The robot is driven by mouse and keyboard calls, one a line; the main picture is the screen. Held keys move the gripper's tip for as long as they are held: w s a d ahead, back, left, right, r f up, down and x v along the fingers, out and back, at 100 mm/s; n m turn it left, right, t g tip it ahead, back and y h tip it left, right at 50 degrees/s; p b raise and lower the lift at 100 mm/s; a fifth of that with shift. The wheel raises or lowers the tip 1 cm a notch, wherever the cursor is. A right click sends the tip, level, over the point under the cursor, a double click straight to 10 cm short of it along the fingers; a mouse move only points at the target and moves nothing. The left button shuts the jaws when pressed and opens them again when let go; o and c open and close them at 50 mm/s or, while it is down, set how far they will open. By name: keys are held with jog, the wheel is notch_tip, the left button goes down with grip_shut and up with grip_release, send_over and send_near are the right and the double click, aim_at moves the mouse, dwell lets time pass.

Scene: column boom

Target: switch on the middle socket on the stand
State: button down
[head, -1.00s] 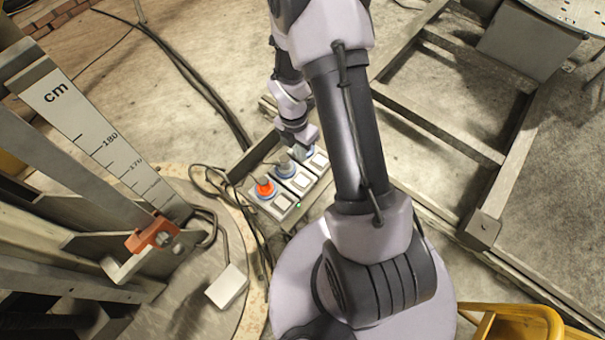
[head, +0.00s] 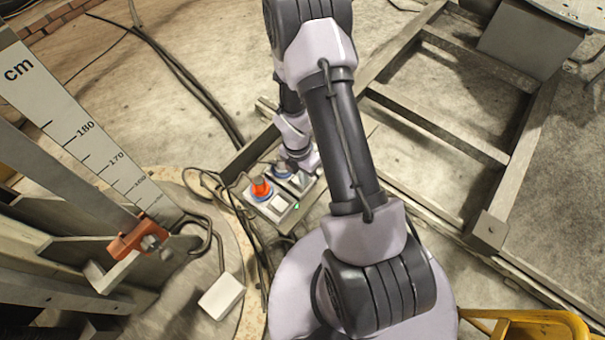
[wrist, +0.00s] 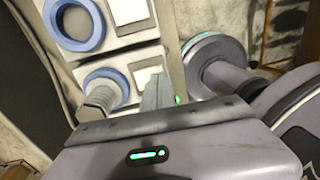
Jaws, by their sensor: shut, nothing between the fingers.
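The socket stand (head: 267,209) has a row of sockets with pale rocker switches. The near socket holds an orange plug (head: 260,188). The middle socket holds a grey plug (head: 283,169), which also shows in the wrist view (wrist: 103,99). The middle switch (wrist: 146,77) is beside that plug. The far socket (wrist: 75,22) is an empty blue ring in the wrist view. My gripper (head: 302,179) is shut and empty, pointing down at the middle switch. Its fingertips (wrist: 156,92) overlap the switch's lower edge; I cannot tell whether they touch. The switch's tilt is unclear.
A green lamp (head: 297,206) glows at the stand's near right edge. Cables (head: 213,181) lie left of the stand. A measuring board (head: 95,140) stands farther left. A metal frame (head: 440,135) lies right, and a yellow object (head: 535,325) is at bottom right.

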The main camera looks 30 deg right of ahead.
jog(key=shift+s+f, duration=0.1)
jog(key=shift+f, duration=0.05)
dwell(0.3)
jog(key=shift+p, duration=0.4)
jog(key=shift+w+a+r, duration=0.1)
jog(key=shift+w+r, duration=0.1)
jog(key=shift+w, duration=0.15)
jog(key=shift+w+a+p, duration=0.15)
jog(key=shift+w+p, duration=0.25)
jog(key=shift+p, duration=0.05)
jog(key=shift+r, duration=0.25)
notch_tip(320, 180, up, 14)
jog(key=s+p, duration=0.1)
jog(key=p, duration=0.7)
jog(key=shift+s+d+f, duration=0.25)
jog(key=shift+s, duration=0.05)
